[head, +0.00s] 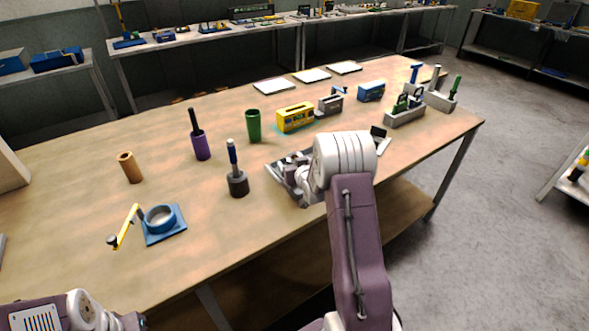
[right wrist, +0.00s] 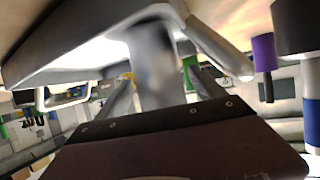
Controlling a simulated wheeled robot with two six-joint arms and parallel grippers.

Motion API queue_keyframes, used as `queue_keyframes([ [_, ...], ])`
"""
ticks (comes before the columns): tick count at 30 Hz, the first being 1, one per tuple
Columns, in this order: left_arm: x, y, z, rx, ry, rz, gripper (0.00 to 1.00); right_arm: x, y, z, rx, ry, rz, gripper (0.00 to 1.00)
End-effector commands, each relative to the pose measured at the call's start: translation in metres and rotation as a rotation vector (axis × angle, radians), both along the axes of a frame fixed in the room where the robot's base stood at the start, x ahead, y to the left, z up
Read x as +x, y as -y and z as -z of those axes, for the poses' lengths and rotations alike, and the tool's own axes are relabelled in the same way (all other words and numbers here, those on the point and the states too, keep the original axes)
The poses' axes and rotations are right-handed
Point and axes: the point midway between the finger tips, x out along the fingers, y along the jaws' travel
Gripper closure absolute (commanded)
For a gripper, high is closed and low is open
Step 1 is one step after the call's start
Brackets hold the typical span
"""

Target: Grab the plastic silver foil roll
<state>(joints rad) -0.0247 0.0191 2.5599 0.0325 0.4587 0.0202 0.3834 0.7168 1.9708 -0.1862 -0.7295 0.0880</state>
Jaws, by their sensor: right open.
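My right gripper (head: 306,190) is low over a grey metal tray (head: 281,170) at the table's front edge, partly hidden by my own wrist. In the right wrist view its jaws (right wrist: 160,75) are apart, with a blurred silver-grey cylinder (right wrist: 152,65) between them. This looks like the foil roll, but blur keeps me from being sure, and I cannot tell whether the fingers touch it. The tray's pale underside or wall (right wrist: 80,50) fills the upper left there. In the head view the roll is hidden behind my arm. My left gripper is not visible; only part of that arm shows at lower left.
Left of the tray stands a dark cylinder with a blue handle (head: 237,182). A blue-based ring fixture (head: 163,222) sits front left. The table between is clear.

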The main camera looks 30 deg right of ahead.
Motion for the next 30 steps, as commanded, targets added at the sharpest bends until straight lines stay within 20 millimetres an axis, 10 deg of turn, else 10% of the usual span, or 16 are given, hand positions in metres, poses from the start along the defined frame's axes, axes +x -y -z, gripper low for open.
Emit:
queue_keyframes([
  [4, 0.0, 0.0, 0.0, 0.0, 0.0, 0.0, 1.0, 0.0, 0.0, 0.0, 0.0, 0.0, 0.0, 0.21],
  [12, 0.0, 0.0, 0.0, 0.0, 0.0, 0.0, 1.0, 0.0, 0.0, 0.0, 0.0, 0.0, 0.0, 0.96],
  [22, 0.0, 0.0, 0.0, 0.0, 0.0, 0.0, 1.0, 0.0, 0.0, -0.007, -0.001, 0.003, 0.0, 0.98],
  [30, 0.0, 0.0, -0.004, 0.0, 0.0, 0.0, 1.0, -0.004, 0.009, -0.049, -0.001, 0.004, 0.004, 0.98],
])
